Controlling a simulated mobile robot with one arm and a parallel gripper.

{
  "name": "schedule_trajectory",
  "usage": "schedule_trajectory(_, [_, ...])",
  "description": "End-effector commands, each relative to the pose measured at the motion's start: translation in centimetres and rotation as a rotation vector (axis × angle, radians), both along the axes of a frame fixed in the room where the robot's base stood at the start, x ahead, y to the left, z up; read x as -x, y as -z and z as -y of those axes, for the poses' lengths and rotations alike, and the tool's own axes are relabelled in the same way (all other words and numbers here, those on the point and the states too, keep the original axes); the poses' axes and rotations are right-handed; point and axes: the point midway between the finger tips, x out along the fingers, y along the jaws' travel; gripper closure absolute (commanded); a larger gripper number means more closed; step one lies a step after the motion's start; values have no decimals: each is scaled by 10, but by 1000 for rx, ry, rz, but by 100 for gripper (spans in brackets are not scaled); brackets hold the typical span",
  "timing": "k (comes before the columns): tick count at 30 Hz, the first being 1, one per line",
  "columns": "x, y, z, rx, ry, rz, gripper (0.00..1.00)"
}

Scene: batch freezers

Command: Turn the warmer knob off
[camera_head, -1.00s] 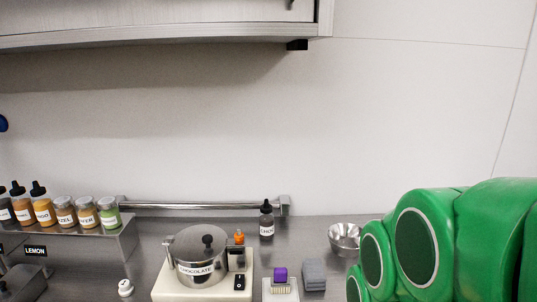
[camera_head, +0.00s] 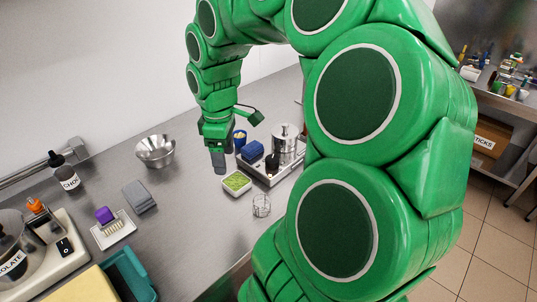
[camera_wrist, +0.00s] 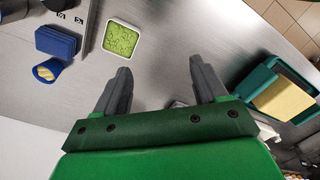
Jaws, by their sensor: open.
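A second unit with a lidded steel pot (camera_head: 287,143) and a black, knob-like part (camera_head: 272,163) stands near my gripper (camera_head: 218,165). I cannot tell which part is the warmer knob. My gripper points down over the counter, left of the second unit. In the wrist view my gripper (camera_wrist: 160,68) is open, with nothing between its fingers.
A green-faced square item (camera_head: 237,182) lies below my gripper. A blue block (camera_head: 252,151) and a blue cup (camera_head: 240,139) are close by. A steel bowl (camera_head: 155,150), grey block (camera_head: 139,196) and teal tray (camera_head: 128,275) occupy the counter.

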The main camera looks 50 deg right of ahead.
Motion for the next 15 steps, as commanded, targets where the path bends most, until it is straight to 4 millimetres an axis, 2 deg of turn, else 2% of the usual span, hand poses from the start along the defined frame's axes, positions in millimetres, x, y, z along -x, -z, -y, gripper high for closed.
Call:
schedule_trajectory(1, [-7, 5, 20, -3, -12, 5, 28])
schedule_trajectory(3, [-13, 10, 46, -3, -40, 13, 28])
schedule_trajectory(9, [-19, 31, 123, 5, -100, 27, 28])
schedule_trajectory(12, [-17, 42, 153, 10, -119, 26, 28])
schedule_trajectory(15, [-13, 48, 174, 14, -131, 27, 28])
